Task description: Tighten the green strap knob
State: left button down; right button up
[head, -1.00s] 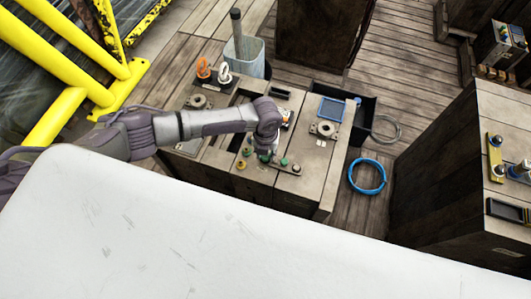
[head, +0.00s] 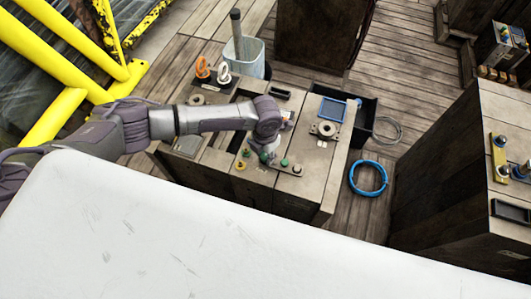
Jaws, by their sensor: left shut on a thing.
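The wooden crate-like block (head: 268,197) stands in the middle of the head view with small knobs on its top. A green knob (head: 284,162) sits on a strap-like plate (head: 291,167) near the front edge. Another green knob (head: 246,152) and a yellow knob (head: 241,165) are to the left. My left gripper (head: 266,156) points down between the green knobs. It is shut on a green strap knob, which its fingers mostly hide. My right gripper is not in view.
An orange and a white ring handle stand on a dark base (head: 211,80) at the back left. A blue hose coil (head: 367,178) lies on the floor. A white surface (head: 150,230) fills the foreground.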

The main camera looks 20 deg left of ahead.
aim_at(265, 156)
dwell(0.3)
pick_arm(q)
jog(key=c, duration=0.8)
grip_release()
notch_tip(265, 156, up, 12)
